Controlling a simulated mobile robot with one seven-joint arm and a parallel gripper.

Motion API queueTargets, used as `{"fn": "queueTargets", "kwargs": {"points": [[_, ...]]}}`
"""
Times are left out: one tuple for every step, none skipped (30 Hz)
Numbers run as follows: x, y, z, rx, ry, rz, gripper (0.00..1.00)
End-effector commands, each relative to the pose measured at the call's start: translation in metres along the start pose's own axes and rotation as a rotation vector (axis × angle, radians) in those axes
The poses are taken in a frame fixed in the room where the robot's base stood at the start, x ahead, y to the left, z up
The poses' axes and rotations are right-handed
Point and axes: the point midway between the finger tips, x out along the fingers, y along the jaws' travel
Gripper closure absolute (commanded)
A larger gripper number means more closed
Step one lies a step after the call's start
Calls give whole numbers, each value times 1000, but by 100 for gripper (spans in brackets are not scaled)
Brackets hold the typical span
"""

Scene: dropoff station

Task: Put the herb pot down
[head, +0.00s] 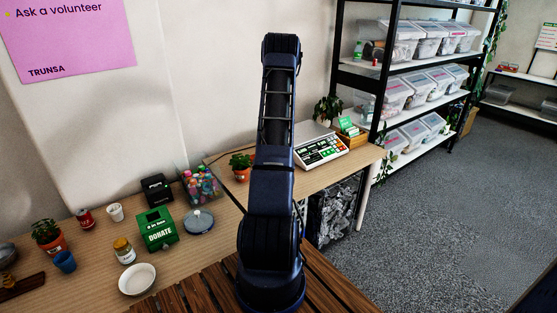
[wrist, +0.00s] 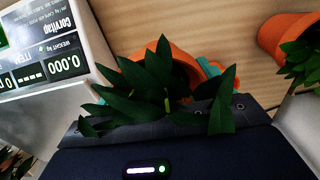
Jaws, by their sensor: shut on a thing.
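The herb pot is an orange pot (wrist: 185,66) with pointed dark green leaves, in the middle of the wrist view. My gripper (wrist: 160,88) is shut on it, and the leaves cover much of the fingers. The wooden table top (wrist: 165,22) shows behind the pot; whether the pot touches it I cannot tell. In the head view my arm hides the gripper. A small orange pot with a plant (head: 241,174) shows just left of my arm there; I cannot tell whether it is the held one.
A second orange pot (wrist: 273,37) is at the wrist view's right. A white scale (wrist: 88,25) is close on the left; in the head view the scale (head: 322,150) is right of my arm. A clear tub of colourful things (head: 200,186) and a green donation box (head: 157,229) are left.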

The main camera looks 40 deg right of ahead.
Motion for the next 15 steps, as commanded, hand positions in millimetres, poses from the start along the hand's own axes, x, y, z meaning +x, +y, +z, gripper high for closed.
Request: {"fn": "queueTargets", "kwargs": {"points": [[9, 0, 0, 0, -1, -1, 52], [13, 0, 0, 0, -2, -1, 52], [17, 0, 0, 0, -1, 0, 52], [20, 0, 0, -1, 0, 0, 52], [22, 0, 0, -1, 0, 1, 52], [24, 0, 0, -1, 1, 1, 52], [25, 0, 0, -1, 1, 1, 52], [26, 0, 0, -1, 1, 1, 52], [28, 0, 0, -1, 0, 1, 52], [30, 0, 0, -1, 0, 1, 52], [32, 0, 0, -1, 0, 0, 52], [36, 0, 0, -1, -1, 0, 52], [40, 0, 0, -1, -2, -1, 52], [44, 0, 0, -1, -2, 0, 52], [50, 0, 0, -1, -1, 0, 52]]}}
